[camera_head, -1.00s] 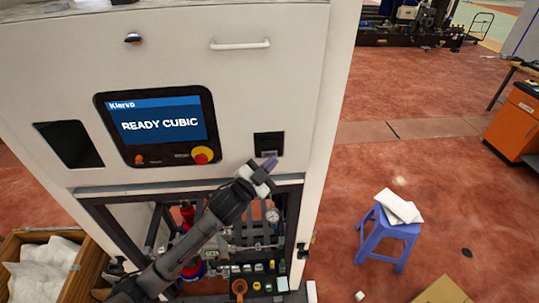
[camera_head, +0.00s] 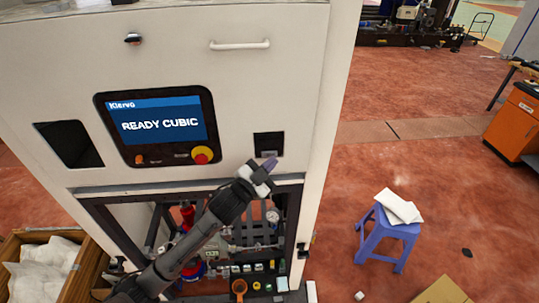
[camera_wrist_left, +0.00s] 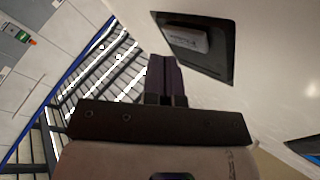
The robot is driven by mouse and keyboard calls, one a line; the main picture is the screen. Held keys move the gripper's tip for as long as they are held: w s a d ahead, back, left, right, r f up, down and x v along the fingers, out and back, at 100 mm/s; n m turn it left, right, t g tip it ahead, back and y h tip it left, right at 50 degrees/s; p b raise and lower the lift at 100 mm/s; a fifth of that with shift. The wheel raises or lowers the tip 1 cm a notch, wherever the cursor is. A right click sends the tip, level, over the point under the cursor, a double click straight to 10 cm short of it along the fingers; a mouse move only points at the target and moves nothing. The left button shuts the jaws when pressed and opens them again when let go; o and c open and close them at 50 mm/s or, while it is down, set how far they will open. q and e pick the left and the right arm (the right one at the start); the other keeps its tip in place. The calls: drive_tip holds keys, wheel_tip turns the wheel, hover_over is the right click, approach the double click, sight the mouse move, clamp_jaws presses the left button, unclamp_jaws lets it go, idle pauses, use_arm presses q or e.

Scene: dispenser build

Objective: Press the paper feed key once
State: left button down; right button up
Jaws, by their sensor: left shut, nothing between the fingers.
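The white dispenser cabinet (camera_head: 240,100) carries a dark screen panel (camera_head: 157,125) reading "READY CUBIC". To the panel's right is a small dark recess (camera_head: 269,145) with a grey part in its lower half. In the left wrist view the recess (camera_wrist_left: 218,62) holds a light grey block (camera_wrist_left: 188,40) with small print too fine to read. No key marked paper feed is legible. My left gripper (camera_head: 268,164) is shut and empty, just below the recess. In the left wrist view its fingers (camera_wrist_left: 166,75) are together, beside the recess's left edge; I cannot tell whether they touch anything. My right gripper is not in view.
A red and yellow knob (camera_head: 202,155) sits low on the panel. Below, an open bay (camera_head: 240,240) holds gauges and bottles. A wooden crate (camera_head: 88,275) is at lower left. The floor beyond is mostly clear.

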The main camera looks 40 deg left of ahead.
use_arm(q)
drive_tip(key=shift+w+a, duration=0.15)
drive_tip(key=shift+w+a, duration=0.15)
idle(0.4)
drive_tip(key=shift+w+a, duration=0.25)
drive_tip(key=shift+a, duration=0.1)
idle(0.5)
drive_tip(key=shift+d+p, duration=0.1)
drive_tip(key=shift+p, duration=0.2)
drive_tip(key=shift+s+d+p, duration=0.3)
drive_tip(key=shift+s+d, duration=0.25)
